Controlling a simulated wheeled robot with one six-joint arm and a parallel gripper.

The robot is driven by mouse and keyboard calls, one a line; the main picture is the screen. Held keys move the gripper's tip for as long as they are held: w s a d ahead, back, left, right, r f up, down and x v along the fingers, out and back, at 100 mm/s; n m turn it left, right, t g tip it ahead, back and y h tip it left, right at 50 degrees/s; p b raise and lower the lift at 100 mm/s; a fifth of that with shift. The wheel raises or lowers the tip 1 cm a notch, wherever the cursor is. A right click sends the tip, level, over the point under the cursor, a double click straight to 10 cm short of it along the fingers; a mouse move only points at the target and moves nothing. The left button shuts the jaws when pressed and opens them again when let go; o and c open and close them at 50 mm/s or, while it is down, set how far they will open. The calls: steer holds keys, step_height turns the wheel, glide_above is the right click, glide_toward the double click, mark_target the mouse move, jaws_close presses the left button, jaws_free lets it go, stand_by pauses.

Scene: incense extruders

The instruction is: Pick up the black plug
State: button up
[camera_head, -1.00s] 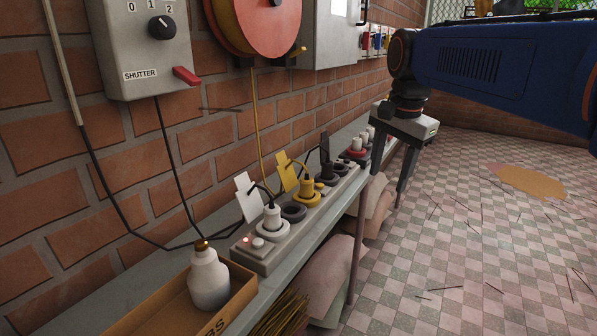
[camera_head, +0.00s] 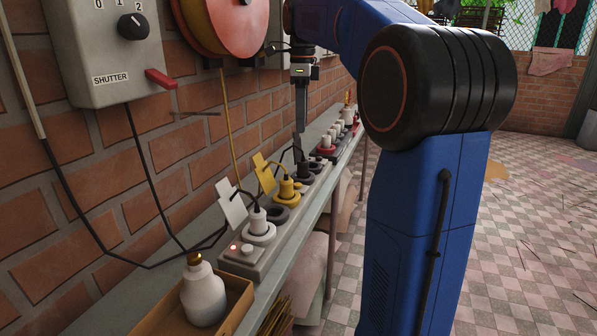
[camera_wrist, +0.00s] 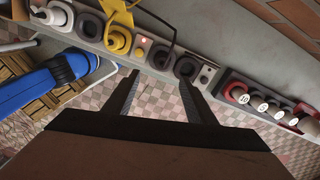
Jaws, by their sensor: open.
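The black plug (camera_head: 304,168) is seated in the power strip (camera_head: 262,262) on the bench, just beyond the yellow plug (camera_head: 287,187). In the wrist view, the black plug (camera_wrist: 163,56) is near the fingertips, with a dark cable curving above it. My gripper (camera_head: 300,130) points down above the strip near the black plug, seen side-on in the head view. In the wrist view, my gripper (camera_wrist: 158,78) has its two fingers apart with nothing between them. I cannot tell the exact height gap to the plug.
The white plug (camera_head: 257,218) and a white bottle in a cardboard box (camera_head: 238,312) stand nearer. The brick wall (camera_head: 170,165), shutter box (camera_head: 110,45) and red reel (camera_head: 235,25) border the bench. The tiled floor is open at right.

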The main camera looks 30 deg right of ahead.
mark_target(304, 161)
step_height(304, 161, down, 10)
steer(key=shift+r, duration=0.25)
steer(key=shift+w+d+f, duration=0.1)
steer(key=shift+d+f, duration=0.1)
steer(key=shift+f, duration=1.15)
steer(key=shift+d+f, duration=0.2)
steer(key=shift+f, duration=1.1)
steer(key=c, duration=1.1)
